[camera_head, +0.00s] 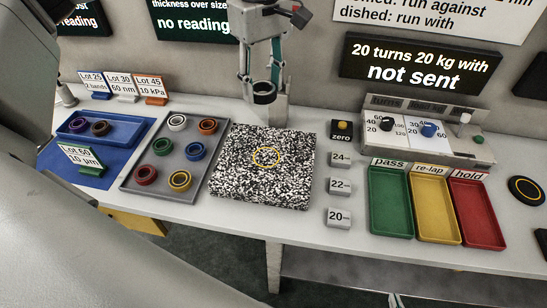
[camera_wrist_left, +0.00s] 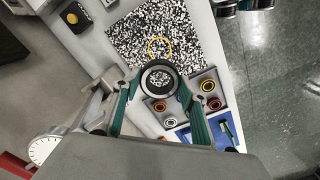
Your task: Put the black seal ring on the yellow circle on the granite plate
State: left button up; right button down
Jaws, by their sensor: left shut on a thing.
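The black seal ring (camera_head: 263,98) is held between the fingertips of my left gripper (camera_head: 262,84), above the far edge of the granite plate. In the left wrist view the ring (camera_wrist_left: 144,80) sits between the two teal fingers of the gripper (camera_wrist_left: 158,88), with speckled surface showing through its hole. The black-and-white speckled granite plate (camera_head: 235,185) lies on the bench; it also shows in the wrist view (camera_wrist_left: 125,40). The yellow circle (camera_head: 266,147) on the plate is empty and apart from the ring.
Left of the plate is a grey tray (camera_head: 160,188) with several coloured rings, then a blue tray (camera_head: 128,131). A dial gauge (camera_wrist_left: 40,150) and its grey stand (camera_head: 281,112) are close by the gripper. Labelled blocks (camera_head: 340,187) and green, yellow and red trays stand right.

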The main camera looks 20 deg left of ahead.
aim_at(266, 157)
pick_arm(q)
notch_tip(266, 157, down, 20)
jog(key=shift+d+r+b, duration=0.1)
jog(key=shift+d+b, duration=0.05)
jog(key=shift+b, duration=0.3)
jog(key=shift+f, duration=0.2)
jog(key=o, duration=1.1)
jog(key=shift+r, duration=0.1)
notch_tip(266, 157, up, 12)
jog(key=shift+r, duration=0.1)
jog(key=shift+s, duration=0.1)
dwell(0.3)
